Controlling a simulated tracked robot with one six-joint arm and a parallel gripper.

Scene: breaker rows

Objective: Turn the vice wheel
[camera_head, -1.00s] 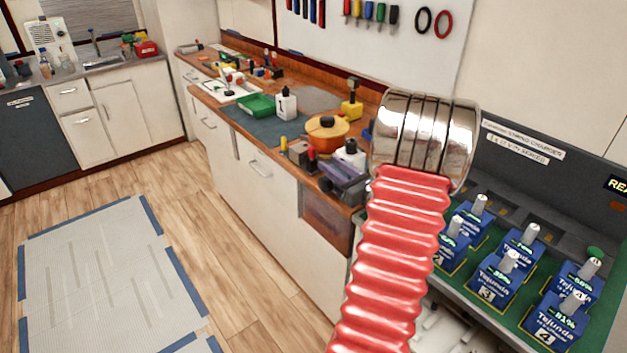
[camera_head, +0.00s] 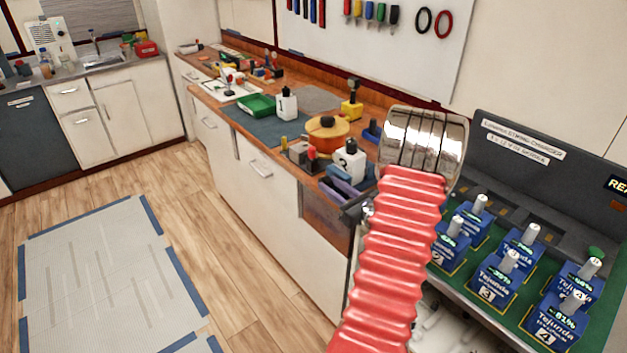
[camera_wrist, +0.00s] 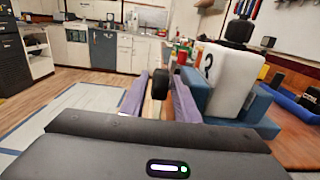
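A blue vice (camera_wrist: 259,105) stands on the bench with a white bottle (camera_wrist: 232,75) marked 2 against it; I cannot tell if its jaws clamp the bottle. A black round knob, which looks like the vice wheel (camera_wrist: 160,83), shows in the wrist view, seen nearly edge-on. My gripper (camera_wrist: 159,92) has two purple fingers, apart, with the black knob in the gap between them; contact cannot be told. In the head view the bottle (camera_head: 347,163) stands just beyond my purple fingers (camera_head: 345,194), and my arm hides part of that area.
An orange round container (camera_head: 327,131), a yellow-based tool (camera_head: 352,108) and a green tray (camera_head: 257,105) stand farther along the wooden bench. A charger rack with several blue batteries (camera_head: 495,279) lies to the right. The floor at left is open around a grey mat (camera_head: 110,270).

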